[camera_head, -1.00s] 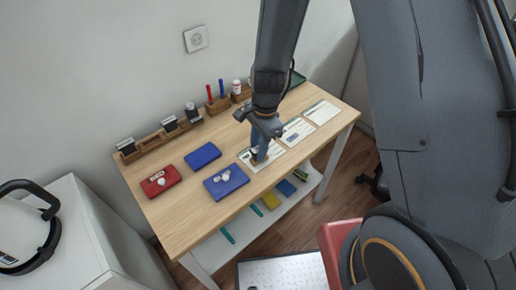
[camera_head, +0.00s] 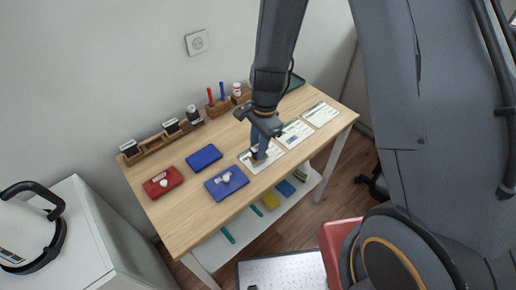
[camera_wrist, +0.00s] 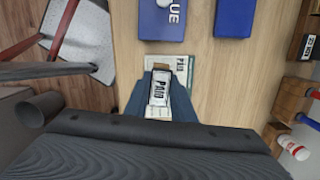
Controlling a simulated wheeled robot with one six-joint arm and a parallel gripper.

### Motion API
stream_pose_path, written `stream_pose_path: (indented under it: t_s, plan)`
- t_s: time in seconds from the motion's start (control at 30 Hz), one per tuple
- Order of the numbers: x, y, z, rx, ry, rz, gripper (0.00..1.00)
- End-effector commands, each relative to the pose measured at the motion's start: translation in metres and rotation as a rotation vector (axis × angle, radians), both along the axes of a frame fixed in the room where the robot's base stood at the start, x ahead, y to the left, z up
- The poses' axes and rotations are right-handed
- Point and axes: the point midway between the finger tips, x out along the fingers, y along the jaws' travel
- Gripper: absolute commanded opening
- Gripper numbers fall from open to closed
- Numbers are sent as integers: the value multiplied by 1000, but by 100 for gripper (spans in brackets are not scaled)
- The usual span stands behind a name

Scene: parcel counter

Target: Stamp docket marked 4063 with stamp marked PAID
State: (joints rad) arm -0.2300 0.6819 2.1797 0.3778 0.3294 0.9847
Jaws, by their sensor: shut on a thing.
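My gripper (camera_head: 258,156) is shut on a stamp (camera_wrist: 160,88) whose label reads PAID in the wrist view. In the wrist view the fingertips (camera_wrist: 160,98) lie on either side of it. The stamp is over a pale docket (camera_head: 248,163) with a green edge, the nearest of three in a row. This docket (camera_wrist: 182,80) also shows under the stamp in the wrist view, with a dark PAID mark beside the stamp. I cannot read its number, and cannot tell whether the stamp touches it. The other dockets (camera_head: 294,133) (camera_head: 320,114) lie to the right.
A red pad (camera_head: 163,182), a blue pad (camera_head: 204,157) and a second blue pad (camera_head: 226,183) lie left of the dockets. A wooden rack (camera_head: 152,146) with stamps stands at the back. A pen holder (camera_head: 217,107) and a white bottle (camera_head: 236,89) stand behind my arm.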

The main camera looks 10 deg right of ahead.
Motion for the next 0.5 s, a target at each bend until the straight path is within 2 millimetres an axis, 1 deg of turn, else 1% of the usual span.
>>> stream_pose_path:
  t_s: [0.03, 0.5]
  plan:
    - [-1, 0, 6, 0, 0, 0, 0]
    - [-1, 0, 38, 0, 0, -1, 0]
